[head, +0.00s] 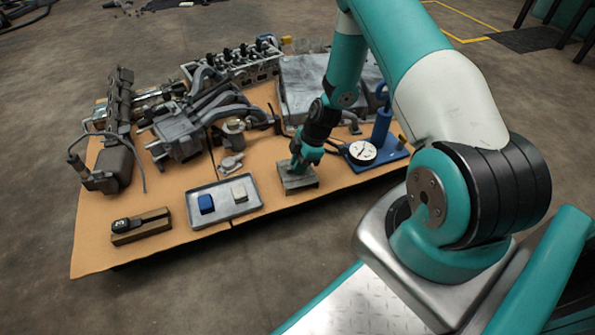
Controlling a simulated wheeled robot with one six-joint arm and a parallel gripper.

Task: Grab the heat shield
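No part is plainly marked as the heat shield, and I cannot tell for sure which one it is. A small flat grey metal piece (298,183) lies near the front edge of the brown-topped table (90,240). My gripper (300,166) points down right over this piece, very close to it or touching it. My gripper hides part of its top. The fingers are too small and dark to show whether they are open or shut on it. A large grey metal pan-like part (308,92) lies at the back right of the table, partly behind my arm.
A grey tray (225,214) holds a blue block (206,203) and a pale block (240,192). A dial gauge (361,152) on a blue stand is close right of my gripper. Engine parts (187,135) crowd the left and back. A black tool (130,223) lies on a wooden block.

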